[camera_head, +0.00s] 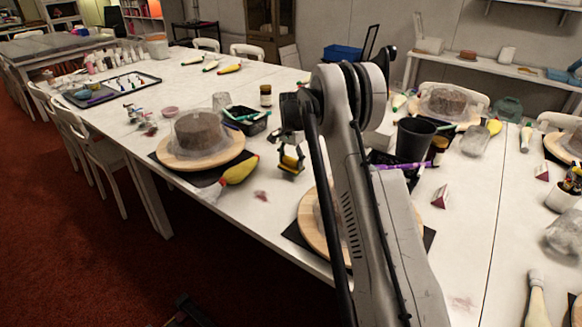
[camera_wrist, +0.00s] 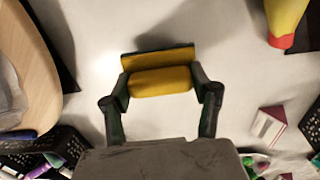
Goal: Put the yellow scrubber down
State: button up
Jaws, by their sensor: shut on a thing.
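The yellow scrubber (camera_head: 291,163) is held between the fingers of my gripper (camera_head: 290,150) over the white table, right of the nearest cake turntable. In the wrist view the scrubber (camera_wrist: 160,78) spans the gap between both fingertips of my gripper (camera_wrist: 160,95), which is shut on it. It shows a yellow block with a dark-edged yellow strip along its far side. A soft shadow lies on the table beyond it, offset from the scrubber, so it looks raised above the surface. The exact height cannot be told.
A wooden turntable (camera_wrist: 22,62) and black basket (camera_wrist: 62,140) are at the left. A yellow-and-red bag (camera_wrist: 285,20) is at upper right, a red-and-white wedge (camera_wrist: 267,124) at right. Bare table (camera_wrist: 85,95) surrounds the scrubber. A covered brown cake (camera_head: 197,132) stands left.

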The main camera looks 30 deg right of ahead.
jog(key=shift+f, duration=1.25)
jog(key=shift+f, duration=0.15)
jog(key=o, duration=1.2)
